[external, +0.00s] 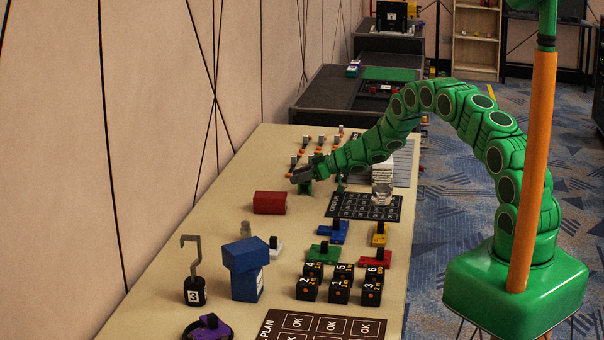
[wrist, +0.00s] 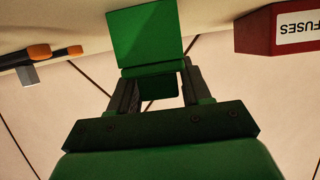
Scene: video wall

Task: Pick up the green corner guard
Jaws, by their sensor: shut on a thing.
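The green corner guard (wrist: 146,36) is between my gripper's fingers (wrist: 157,82) in the wrist view, with one flat face at the top and a second part bent down between the fingers. My gripper is shut on it. In the external view my gripper (external: 303,174) is low over the far part of the table, and a small green piece of the guard (external: 306,188) shows just below the fingers. I cannot tell whether the guard touches the table. The rest of it is hidden by the gripper.
A red fuse box (external: 269,202) stands close to the left of my gripper. Several orange-handled items (external: 294,162) stand just behind. Numbered black blocks (external: 339,290) and a blue block (external: 246,270) are nearer.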

